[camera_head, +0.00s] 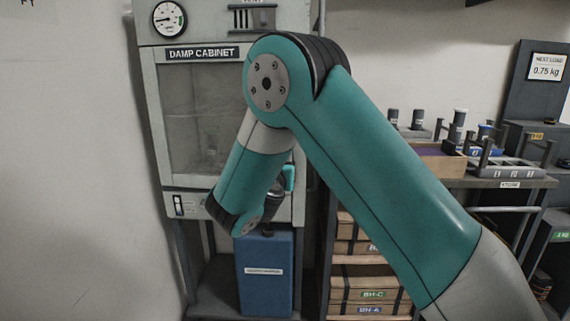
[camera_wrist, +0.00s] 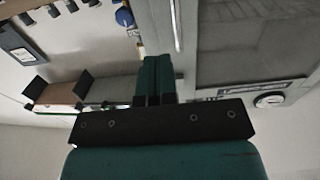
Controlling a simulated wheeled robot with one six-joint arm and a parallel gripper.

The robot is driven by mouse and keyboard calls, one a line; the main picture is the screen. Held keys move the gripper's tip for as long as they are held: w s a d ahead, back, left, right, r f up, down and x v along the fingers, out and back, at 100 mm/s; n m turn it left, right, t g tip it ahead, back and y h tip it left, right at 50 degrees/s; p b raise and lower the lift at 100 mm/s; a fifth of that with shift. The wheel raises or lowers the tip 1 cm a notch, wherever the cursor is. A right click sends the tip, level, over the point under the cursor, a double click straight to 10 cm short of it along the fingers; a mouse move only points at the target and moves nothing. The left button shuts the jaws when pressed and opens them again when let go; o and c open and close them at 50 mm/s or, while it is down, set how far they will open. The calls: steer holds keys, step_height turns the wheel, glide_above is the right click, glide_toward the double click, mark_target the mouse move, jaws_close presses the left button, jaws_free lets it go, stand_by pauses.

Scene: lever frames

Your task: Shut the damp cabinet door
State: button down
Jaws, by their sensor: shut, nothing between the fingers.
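The damp cabinet (camera_head: 203,53) stands at the upper left in the head view, pale grey with a dark name plate. Its door (camera_head: 185,110) has a large glass pane in a pale frame. My arm covers the door's right side, so I cannot tell how far it stands open. The door also shows at the right in the wrist view (camera_wrist: 250,45), with a slim pale upright strip near its edge. My gripper (camera_wrist: 155,62) has its teal fingers together and empty, just left of the door frame in that view. Contact is not clear.
A round gauge (camera_head: 169,19) sits above the door. A blue container (camera_head: 265,270) stands below the cabinet. To the right are a shelf with cardboard boxes (camera_head: 370,282) and a bench with a weight rack (camera_head: 505,168). Bare wall lies left.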

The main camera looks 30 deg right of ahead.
steer(key=p+x, duration=0.3)
steer(key=x, duration=1.1)
steer(key=shift+r+p, duration=0.25)
steer(key=shift+p, duration=0.1)
